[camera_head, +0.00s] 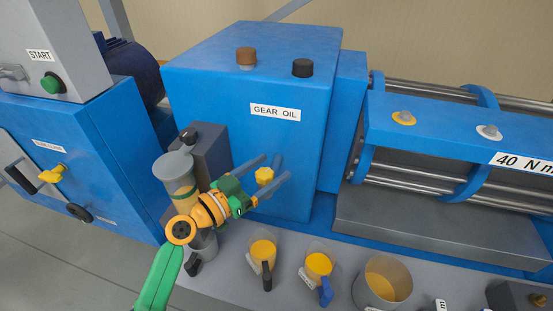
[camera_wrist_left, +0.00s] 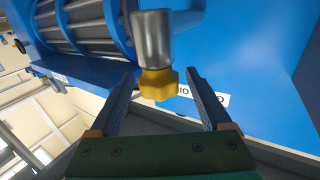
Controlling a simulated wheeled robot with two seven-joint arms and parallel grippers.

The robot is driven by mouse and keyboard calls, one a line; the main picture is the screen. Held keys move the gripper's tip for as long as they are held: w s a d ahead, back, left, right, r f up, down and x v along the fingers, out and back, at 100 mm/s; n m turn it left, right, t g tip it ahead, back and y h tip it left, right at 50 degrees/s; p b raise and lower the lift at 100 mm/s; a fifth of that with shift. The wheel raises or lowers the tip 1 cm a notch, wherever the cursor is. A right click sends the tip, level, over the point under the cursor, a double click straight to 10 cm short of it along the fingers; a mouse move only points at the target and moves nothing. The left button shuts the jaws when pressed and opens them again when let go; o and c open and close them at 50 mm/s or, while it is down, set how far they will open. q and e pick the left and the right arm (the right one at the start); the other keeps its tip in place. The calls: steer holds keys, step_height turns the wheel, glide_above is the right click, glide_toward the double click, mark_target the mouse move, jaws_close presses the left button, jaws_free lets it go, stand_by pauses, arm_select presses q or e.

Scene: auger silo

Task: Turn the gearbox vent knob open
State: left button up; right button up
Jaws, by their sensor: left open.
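The gearbox is a blue box (camera_head: 210,85) labelled GEAR OIL, with a brown cap (camera_head: 246,58) and a black cap (camera_head: 302,68) on top. A yellow lobed knob (camera_head: 264,175) sits low on its front. In the left wrist view the yellow knob (camera_wrist_left: 158,84) is at the end of a grey cylinder (camera_wrist_left: 153,38). No label tells which part is the vent knob. My left gripper (camera_head: 277,167) is open and empty, its fingers pointing at the gearbox front. In the wrist view its fingers lie either side of the yellow knob, with gaps showing.
A tall clear cylinder (camera_head: 181,180) with yellow content stands close by my left gripper. Cups (camera_head: 262,252) of yellow liquid and a larger beaker (camera_head: 384,280) stand on the grey ledge below. A blue-framed rod assembly (camera_head: 440,130) is at right.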

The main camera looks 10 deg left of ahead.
arm_select(q)
steer(key=x, duration=0.2)
steer(key=shift+w+d+f, duration=0.15)
steer(key=shift+w+f, duration=0.05)
steer(key=shift+w, duration=0.05)
steer(key=shift+s, duration=0.15)
steer(key=shift+c, duration=0.8)
steer(key=shift+r, duration=0.1)
jaws_close()
steer(key=n+y+p, duration=0.1)
steer(key=p, duration=0.1)
steer(key=n+t+y+p, duration=0.1)
steer(key=y, duration=0.1)
steer(key=a+n+t+y+p, duration=0.1)
steer(key=n+y+p, duration=0.1)
steer(key=shift+r+p, duration=0.35)
steer(key=shift+r, duration=0.05)
steer(key=shift+a+f+t+y, duration=0.15)
steer(key=shift+t+y, duration=0.15)
steer(key=shift+y, duration=0.4)
steer(key=shift+w+f+n, duration=0.2)
steer(key=shift+n, duration=0.1)
steer(key=shift+c, duration=1.1)
jaws_free()
steer(key=o, duration=0.4)
steer(key=shift+w+f, duration=0.1)
